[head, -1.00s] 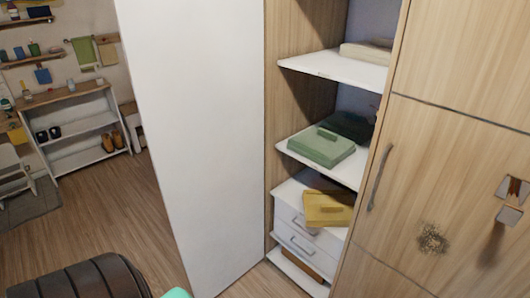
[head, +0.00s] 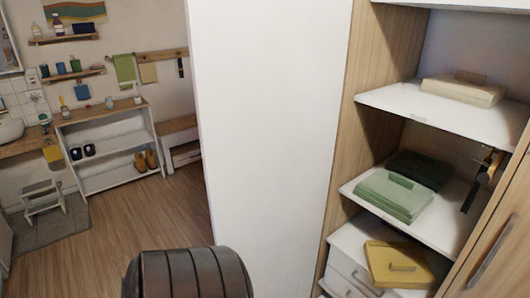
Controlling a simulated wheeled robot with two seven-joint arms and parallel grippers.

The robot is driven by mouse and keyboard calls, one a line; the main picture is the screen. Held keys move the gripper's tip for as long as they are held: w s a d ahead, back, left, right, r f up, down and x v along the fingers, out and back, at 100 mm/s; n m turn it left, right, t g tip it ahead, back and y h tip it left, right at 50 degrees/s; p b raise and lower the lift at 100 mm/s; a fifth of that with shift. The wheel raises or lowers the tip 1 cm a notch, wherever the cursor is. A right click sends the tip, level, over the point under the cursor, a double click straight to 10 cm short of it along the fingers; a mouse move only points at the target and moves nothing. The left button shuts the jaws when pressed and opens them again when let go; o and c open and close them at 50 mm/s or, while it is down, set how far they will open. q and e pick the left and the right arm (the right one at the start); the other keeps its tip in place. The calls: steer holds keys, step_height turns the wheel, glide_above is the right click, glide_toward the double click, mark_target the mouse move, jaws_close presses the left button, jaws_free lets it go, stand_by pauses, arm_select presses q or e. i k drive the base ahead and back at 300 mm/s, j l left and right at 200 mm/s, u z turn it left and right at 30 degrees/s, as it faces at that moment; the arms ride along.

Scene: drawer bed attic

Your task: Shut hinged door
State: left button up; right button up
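Neither of my gripper's fingertips can be made out in view.
A wooden door with a grey handle (head: 492,250) is at right. Open floor (head: 110,235) and a white shelf unit (head: 108,153) are at left.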

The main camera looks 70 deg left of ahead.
mark_target(267, 75)
steer(key=k+j, duration=0.1)
steer(key=j, duration=0.5)
steer(key=k+j, duration=0.1)
steer(key=j, duration=0.5)
steer(key=k+j, duration=0.1)
steer(key=j, duration=0.45)
steer(key=k+j, duration=0.1)
steer(key=j, duration=0.5)
steer(key=k+j, duration=0.1)
steer(key=j, duration=0.5)
steer(key=k+j, duration=0.1)
steer(key=j, duration=0.5)
